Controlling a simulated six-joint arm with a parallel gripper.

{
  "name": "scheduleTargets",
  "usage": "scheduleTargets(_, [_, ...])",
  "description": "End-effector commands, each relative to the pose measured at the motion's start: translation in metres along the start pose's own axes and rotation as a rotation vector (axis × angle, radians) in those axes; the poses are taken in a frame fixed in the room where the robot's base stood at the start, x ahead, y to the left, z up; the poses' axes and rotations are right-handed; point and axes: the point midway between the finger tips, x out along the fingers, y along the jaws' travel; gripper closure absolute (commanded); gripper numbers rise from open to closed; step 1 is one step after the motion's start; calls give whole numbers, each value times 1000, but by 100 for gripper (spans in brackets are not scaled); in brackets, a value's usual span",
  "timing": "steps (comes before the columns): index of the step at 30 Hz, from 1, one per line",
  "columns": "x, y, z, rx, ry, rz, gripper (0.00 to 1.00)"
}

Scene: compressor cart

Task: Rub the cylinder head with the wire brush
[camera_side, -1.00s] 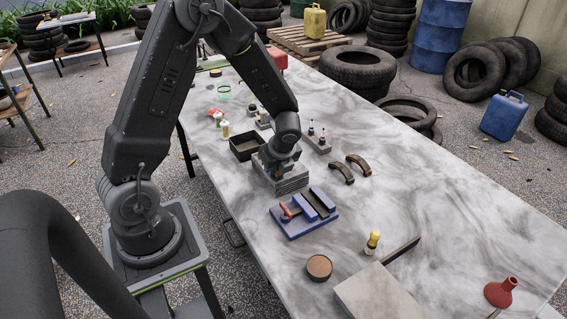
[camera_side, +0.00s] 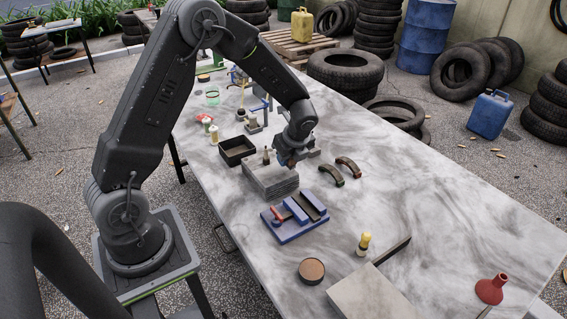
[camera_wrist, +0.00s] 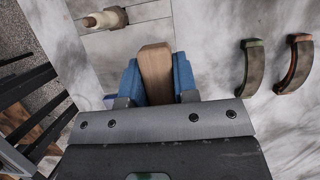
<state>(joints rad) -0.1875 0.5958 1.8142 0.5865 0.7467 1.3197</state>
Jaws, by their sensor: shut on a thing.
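My gripper (camera_wrist: 157,88) has blue fingertips and is shut on a wooden block, the back or handle of the wire brush (camera_wrist: 155,70). Its bristles are hidden in the wrist view. In the side view my gripper (camera_side: 289,160) is low, beside the upper right of the cylinder head (camera_side: 271,182). The head is a grey, finned block lying flat on the table, with a small plug-like part standing on top. The brush is too small and covered there to tell whether it touches the head.
A blue vise-like fixture (camera_side: 295,216) lies in front of the head. Two curved brake shoes (camera_side: 348,167) lie to the right. A black tray (camera_side: 237,150) stands behind left. A round brown-topped tin (camera_side: 311,270) and grey plate (camera_side: 375,298) are nearer.

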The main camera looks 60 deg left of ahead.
Motion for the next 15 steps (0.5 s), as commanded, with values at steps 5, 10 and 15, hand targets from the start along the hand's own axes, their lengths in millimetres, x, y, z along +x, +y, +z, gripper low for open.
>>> scheduleTargets(5, [-18,0,8,-2,0,-4,95])
scheduleTargets(10, [-32,0,14,-2,-1,-5,95])
scheduleTargets(15, [-46,0,20,-3,-1,-5,95])
